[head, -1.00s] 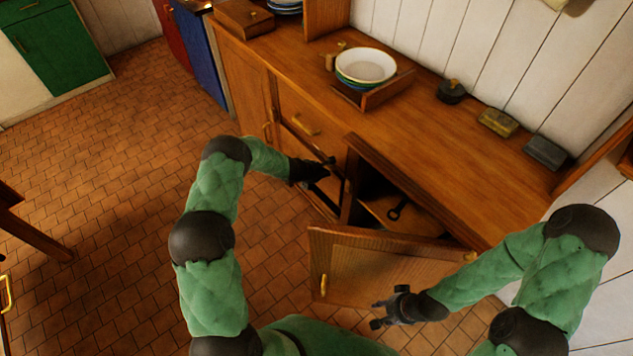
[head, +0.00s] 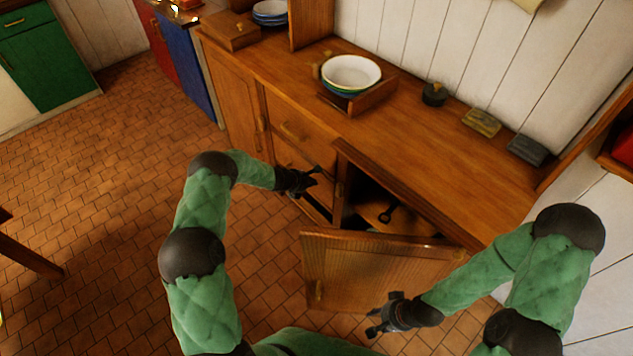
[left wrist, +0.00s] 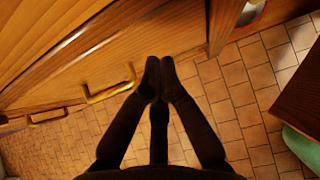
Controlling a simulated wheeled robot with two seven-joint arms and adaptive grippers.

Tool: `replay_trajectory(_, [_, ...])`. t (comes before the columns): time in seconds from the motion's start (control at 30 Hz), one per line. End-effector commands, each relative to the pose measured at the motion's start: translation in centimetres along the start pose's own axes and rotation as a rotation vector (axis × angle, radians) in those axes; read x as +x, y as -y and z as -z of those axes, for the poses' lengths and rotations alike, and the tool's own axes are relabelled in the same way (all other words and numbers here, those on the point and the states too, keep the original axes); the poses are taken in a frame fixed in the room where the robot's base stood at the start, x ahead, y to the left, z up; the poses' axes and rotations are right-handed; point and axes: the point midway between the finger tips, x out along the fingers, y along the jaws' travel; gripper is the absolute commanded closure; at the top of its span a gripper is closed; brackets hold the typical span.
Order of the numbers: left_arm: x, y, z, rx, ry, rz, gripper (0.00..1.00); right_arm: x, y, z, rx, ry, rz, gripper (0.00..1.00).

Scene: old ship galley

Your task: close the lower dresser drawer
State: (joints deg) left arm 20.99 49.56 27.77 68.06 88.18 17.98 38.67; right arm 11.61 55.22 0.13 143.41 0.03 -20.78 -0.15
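The lower drawer (head: 313,211) is in the wooden dresser, below a drawer with a brass handle (head: 292,133). It appears partly pulled out, with a dark gap showing; my left arm and gripper hide much of it. My left gripper (head: 316,176) is at the drawer's front area, its fingertips together and nothing between them. In the left wrist view the fingertips (left wrist: 160,62) lie close to a wooden front with a brass handle (left wrist: 108,85); whether they touch it I cannot tell. My right gripper (head: 374,318) is open and empty, in front of the open cabinet door.
The open cabinet door (head: 375,275) stands out into the room between my arms. On the counter are stacked bowls (head: 351,72) in a wooden tray. The tiled floor (head: 110,200) at left is clear.

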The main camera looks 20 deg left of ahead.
Motion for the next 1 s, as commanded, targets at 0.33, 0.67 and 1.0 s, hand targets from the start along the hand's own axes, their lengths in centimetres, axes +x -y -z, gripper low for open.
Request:
replay_trajectory(0.33, [-6.2,-0.3,0.1,-0.002,-0.001,-0.002,1.00,-2.1,0.7,-0.1,0.000,0.000,0.000,0.60])
replay_trajectory(0.67, [-9.9,-0.2,0.3,-0.001,-0.001,0.001,1.00,-3.1,1.1,-0.1,0.000,0.001,0.000,0.60])
replay_trajectory(1.0, [-10.2,-0.1,0.4,-0.001,-0.002,0.002,1.00,-3.1,1.1,-0.1,0.000,0.001,0.000,0.60])
